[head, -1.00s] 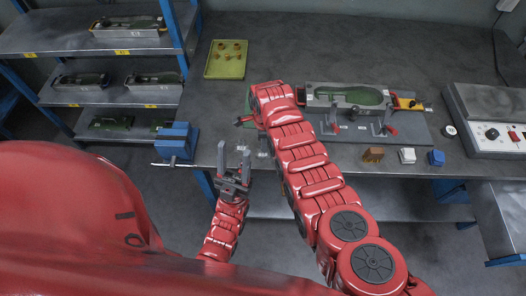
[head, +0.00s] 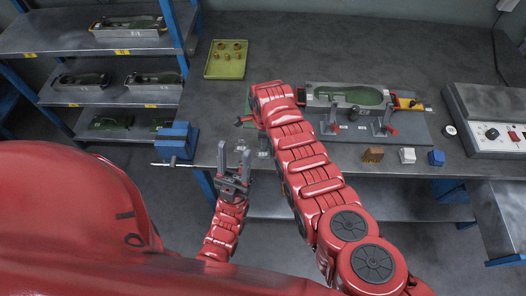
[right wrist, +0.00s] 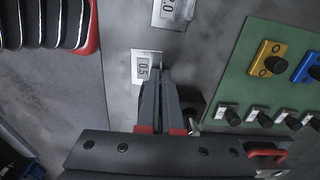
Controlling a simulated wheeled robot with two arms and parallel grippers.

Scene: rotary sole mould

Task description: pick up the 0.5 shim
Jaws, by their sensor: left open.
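The 0.5 shim (right wrist: 139,67) is a small pale metal plate with a "0.5" label, lying on the grey bench in the right wrist view. My right gripper (right wrist: 163,76) has its fingertips at the shim's right edge, overlapping it in the picture. The fingertips look close together; I cannot tell whether they grip the plate. In the head view my right arm hides this gripper. My left gripper (head: 234,160) is open and empty in front of the bench's front edge.
Another labelled shim (right wrist: 173,13) lies just beyond. A green board (right wrist: 270,75) with knobs and yellow and blue pieces is to the right. In the head view, a sole mould (head: 345,97), a blue vise (head: 177,138) and a yellow-green tray (head: 226,60) are on the bench.

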